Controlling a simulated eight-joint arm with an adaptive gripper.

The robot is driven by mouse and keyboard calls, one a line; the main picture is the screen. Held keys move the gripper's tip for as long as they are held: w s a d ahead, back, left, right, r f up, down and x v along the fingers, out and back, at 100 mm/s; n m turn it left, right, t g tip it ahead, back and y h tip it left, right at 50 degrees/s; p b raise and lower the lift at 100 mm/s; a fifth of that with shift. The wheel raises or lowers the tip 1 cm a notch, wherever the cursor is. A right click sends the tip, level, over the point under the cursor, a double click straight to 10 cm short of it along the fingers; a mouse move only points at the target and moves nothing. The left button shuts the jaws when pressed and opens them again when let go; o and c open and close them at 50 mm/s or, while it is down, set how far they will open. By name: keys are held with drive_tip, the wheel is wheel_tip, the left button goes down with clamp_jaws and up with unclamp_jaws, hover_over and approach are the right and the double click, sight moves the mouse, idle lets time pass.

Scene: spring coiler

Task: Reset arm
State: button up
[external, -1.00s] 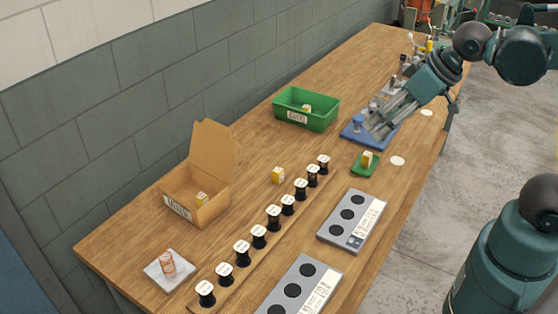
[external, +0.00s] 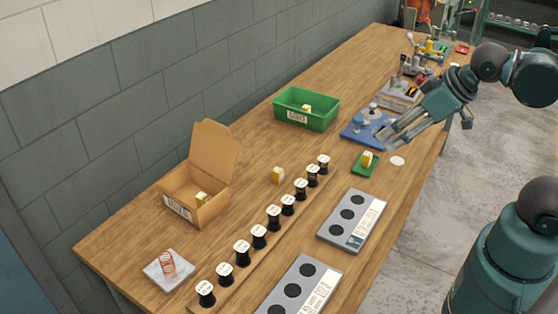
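My gripper (external: 392,140) is above the right edge of the wooden table, in front of the blue base (external: 356,133) of a small machine. Its grey fingers point down and to the left. No object shows between them, but I cannot tell how far apart they are. My arm reaches in from the right.
A green bin (external: 318,121) and an open cardboard box (external: 190,212) stand toward the wall. A row of black spools (external: 258,237) runs along the table near two grey trays (external: 322,232). A small green pad (external: 361,169) holds a yellow-and-white block. A copper coil (external: 167,263) sits on a pale plate.

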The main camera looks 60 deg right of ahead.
drive_tip(key=shift+f+b, duration=1.6)
drive_tip(key=shift+f, duration=0.35)
